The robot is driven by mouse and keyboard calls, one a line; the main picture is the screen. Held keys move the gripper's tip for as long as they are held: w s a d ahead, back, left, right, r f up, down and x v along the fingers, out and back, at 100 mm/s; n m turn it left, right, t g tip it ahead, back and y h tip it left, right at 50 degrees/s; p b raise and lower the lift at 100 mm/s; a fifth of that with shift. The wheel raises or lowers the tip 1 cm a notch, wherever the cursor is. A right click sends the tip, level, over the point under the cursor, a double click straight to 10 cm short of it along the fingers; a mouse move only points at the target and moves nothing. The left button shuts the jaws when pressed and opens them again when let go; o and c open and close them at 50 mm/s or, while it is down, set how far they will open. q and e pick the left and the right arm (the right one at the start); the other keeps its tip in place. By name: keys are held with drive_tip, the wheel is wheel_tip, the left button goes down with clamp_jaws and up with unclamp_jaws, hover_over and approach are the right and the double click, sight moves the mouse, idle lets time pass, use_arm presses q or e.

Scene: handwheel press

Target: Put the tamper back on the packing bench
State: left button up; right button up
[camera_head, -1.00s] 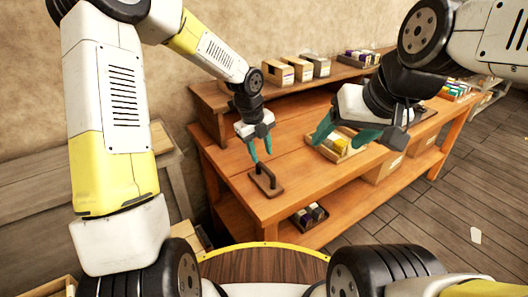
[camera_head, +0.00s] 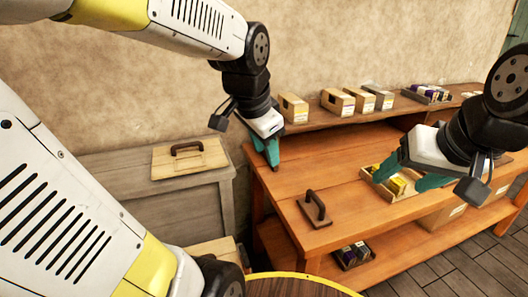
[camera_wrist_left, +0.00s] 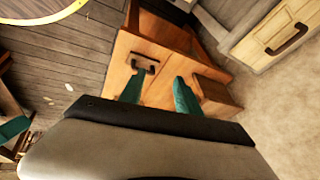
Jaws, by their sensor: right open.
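The tamper, a flat dark-brown block with an upright dark handle (camera_head: 317,208), stands on the front part of the orange wooden packing bench (camera_head: 350,232). It also shows in the left wrist view (camera_wrist_left: 146,64), just beyond one fingertip. My left gripper (camera_head: 272,160) hangs over the bench's left end, up and left of the tamper and apart from it. Its two teal fingers are spread with nothing between them in the left wrist view (camera_wrist_left: 160,78). My right gripper (camera_head: 403,180) is open and empty above the bench, to the right of the tamper.
A grey table (camera_head: 200,202) at the left bears a pale wooden lid with a dark handle (camera_head: 187,152). Several cartons (camera_head: 338,103) stand on the bench's raised back shelf. A tray (camera_head: 400,192) of small boxes is under my right gripper. Bench top beside the tamper is clear.

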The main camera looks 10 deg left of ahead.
use_arm(q)
drive_tip(key=s+a+r+n+t+h, duration=0.1)
drive_tip(key=s+n, duration=0.5)
drive_tip(key=n, duration=0.1)
drive_tip(key=shift+s+a+r+n, duration=0.15)
drive_tip(key=shift+s+r+n, duration=0.15)
drive_tip(key=shift+s+n, duration=0.1)
